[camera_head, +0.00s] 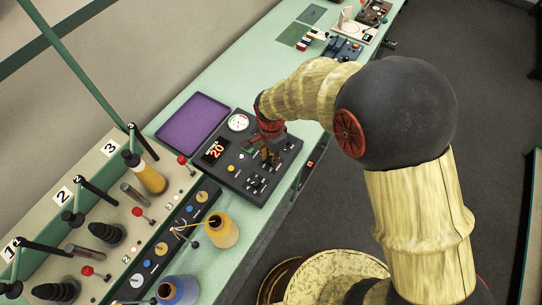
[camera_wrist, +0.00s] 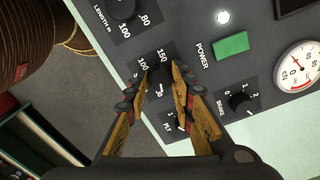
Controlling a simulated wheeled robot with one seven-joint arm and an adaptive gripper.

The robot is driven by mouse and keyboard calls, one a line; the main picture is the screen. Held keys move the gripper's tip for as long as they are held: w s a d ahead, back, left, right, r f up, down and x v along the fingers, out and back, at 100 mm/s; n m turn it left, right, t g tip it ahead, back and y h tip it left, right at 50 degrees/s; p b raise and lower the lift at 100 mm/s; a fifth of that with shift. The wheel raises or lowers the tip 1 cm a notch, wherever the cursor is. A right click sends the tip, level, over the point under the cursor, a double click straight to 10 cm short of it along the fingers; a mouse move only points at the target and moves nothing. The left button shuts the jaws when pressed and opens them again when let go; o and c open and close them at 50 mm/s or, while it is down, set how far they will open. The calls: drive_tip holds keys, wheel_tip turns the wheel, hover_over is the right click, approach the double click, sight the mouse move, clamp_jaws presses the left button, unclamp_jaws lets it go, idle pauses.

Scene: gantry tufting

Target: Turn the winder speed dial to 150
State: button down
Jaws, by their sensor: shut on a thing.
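The winder speed dial (camera_wrist: 159,74) is a black knob on the dark control panel (camera_head: 236,172). In the wrist view the labels 100 and 150 show beside it, and another number is partly covered below. My gripper (camera_wrist: 161,80) has one finger on each side of the knob and is shut on it. Which number the pointer faces is hard to tell. In the head view my gripper (camera_head: 268,150) reaches down over the panel and hides the dial. A red display (camera_head: 214,151) on the panel reads 20.
Near the dial are the length dial (camera_wrist: 122,8), the brake dial (camera_wrist: 241,102), a green power button (camera_wrist: 231,45) and a round gauge (camera_wrist: 300,66). A purple tray (camera_head: 192,122) lies behind the panel. Yarn cones, including a yellow one (camera_head: 222,231), stand at the left.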

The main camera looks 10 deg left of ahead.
drive_tip(key=n+p, duration=0.1)
drive_tip(key=n, duration=0.3)
drive_tip(key=shift+n, duration=0.3)
drive_tip(key=n, duration=0.3)
drive_tip(key=shift+n, duration=0.3)
drive_tip(key=n+p, duration=0.1)
drive_tip(key=n, duration=0.3)
drive_tip(key=shift+n, duration=0.3)
drive_tip(key=n, duration=0.3)
drive_tip(key=shift+w+n, duration=0.1)
drive_tip(key=shift+n, duration=0.2)
drive_tip(key=n+p, duration=0.1)
drive_tip(key=n, duration=1.1)
drive_tip(key=shift+n, duration=0.3)
drive_tip(key=shift+n+p, duration=0.3)
drive_tip(key=shift+n, duration=1.6)
